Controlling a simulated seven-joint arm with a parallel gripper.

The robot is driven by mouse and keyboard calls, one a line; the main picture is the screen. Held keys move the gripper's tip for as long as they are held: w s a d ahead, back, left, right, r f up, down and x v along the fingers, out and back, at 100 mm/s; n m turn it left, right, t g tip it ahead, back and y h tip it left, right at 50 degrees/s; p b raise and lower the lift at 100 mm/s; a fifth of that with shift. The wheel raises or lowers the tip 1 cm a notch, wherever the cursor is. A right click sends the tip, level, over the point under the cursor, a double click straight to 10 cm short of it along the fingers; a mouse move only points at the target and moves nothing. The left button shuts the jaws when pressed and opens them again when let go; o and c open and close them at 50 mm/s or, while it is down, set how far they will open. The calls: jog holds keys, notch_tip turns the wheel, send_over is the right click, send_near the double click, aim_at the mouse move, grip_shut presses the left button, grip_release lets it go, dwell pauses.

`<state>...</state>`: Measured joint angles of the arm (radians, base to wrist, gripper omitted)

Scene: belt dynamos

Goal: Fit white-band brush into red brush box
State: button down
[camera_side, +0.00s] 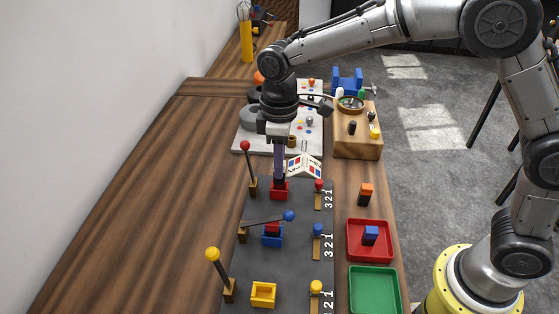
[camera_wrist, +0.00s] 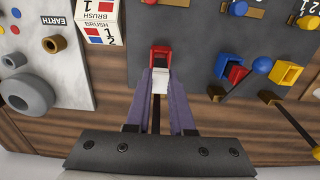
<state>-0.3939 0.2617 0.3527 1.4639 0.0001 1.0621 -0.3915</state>
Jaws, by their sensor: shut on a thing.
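The red brush box (camera_side: 279,193) stands at the far end of the dark board, and it also shows in the wrist view (camera_wrist: 160,53). My gripper (camera_side: 279,175) points straight down just above it. In the wrist view its purple fingers (camera_wrist: 161,88) are shut on the white-band brush (camera_wrist: 160,80), whose white part shows between the fingertips, right at the box. The fingers hide most of the brush, and I cannot tell how deep its lower end is. The red-ball lever (camera_side: 245,147) stands upright left of the box.
The blue box (camera_side: 271,241) holds a red brush, with the blue-ball lever (camera_side: 288,216) lying across it. The yellow box (camera_side: 263,294) is empty, its lever (camera_side: 213,255) raised. A red tray (camera_side: 353,251) holds a blue brush; a green tray (camera_side: 374,290) is empty. A folded card (camera_side: 304,166) stands behind.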

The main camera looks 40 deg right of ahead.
aim_at(279, 182)
jog(key=shift+f, duration=1.75)
jog(key=c, duration=0.7)
grip_release()
jog(key=shift+r, duration=0.1)
notch_tip(279, 182, up, 14)
jog(key=shift+f, duration=0.2)
